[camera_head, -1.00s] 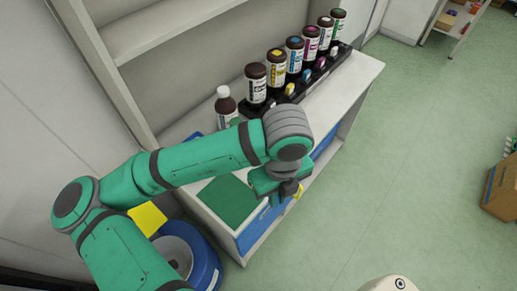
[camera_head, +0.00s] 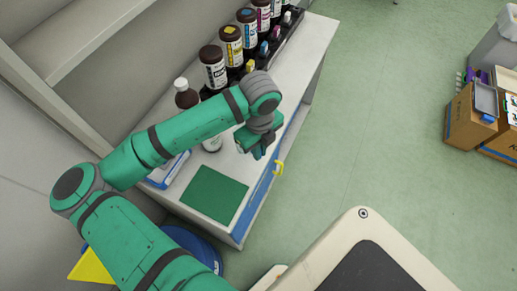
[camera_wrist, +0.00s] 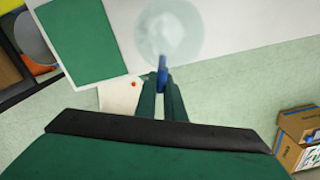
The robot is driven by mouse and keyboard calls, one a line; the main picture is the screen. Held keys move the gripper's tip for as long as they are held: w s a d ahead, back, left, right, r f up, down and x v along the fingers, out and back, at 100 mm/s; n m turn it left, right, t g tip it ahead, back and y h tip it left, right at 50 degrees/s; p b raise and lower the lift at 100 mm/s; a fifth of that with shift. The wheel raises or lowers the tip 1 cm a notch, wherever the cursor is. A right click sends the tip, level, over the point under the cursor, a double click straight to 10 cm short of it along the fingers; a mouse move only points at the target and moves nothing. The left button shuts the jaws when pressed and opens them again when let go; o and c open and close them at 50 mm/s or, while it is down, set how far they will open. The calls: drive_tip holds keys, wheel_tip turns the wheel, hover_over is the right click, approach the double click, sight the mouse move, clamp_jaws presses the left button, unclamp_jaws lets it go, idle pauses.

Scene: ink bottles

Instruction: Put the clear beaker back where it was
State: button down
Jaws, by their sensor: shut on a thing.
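The clear beaker (camera_wrist: 170,30) shows in the wrist view as a pale, see-through round shape over the white counter top. A blue piece (camera_wrist: 162,72) on its near side, which looks like its handle, sits between my fingertips. My gripper (camera_wrist: 162,92) is shut on it. In the head view my gripper (camera_head: 257,153) is near the counter's front edge, up and right of a green mat (camera_head: 215,194); the beaker cannot be made out there. The mat lies bare and also shows in the wrist view (camera_wrist: 80,40). Whether the beaker touches the counter I cannot tell.
Brown ink bottles (camera_head: 231,47) stand in a black rack along the counter's back. A brown bottle with a white cap (camera_head: 186,95) stands near my arm. Cartons (camera_head: 471,115) stand on the floor at right.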

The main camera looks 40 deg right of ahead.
drive_tip(key=shift+w+d+f, duration=0.15)
drive_tip(key=shift+f, duration=0.6)
drive_tip(key=shift+w+d+f, duration=0.15)
drive_tip(key=shift+w+f, duration=0.05)
drive_tip(key=shift+f, duration=0.6)
drive_tip(key=shift+w+d+f, duration=0.15)
drive_tip(key=shift+f, duration=0.6)
drive_tip(key=c, duration=1.8)
unclamp_jaws()
drive_tip(key=shift+f, duration=0.1)
drive_tip(key=shift+c, duration=0.2)
wheel_tip(320, 180, up, 12)
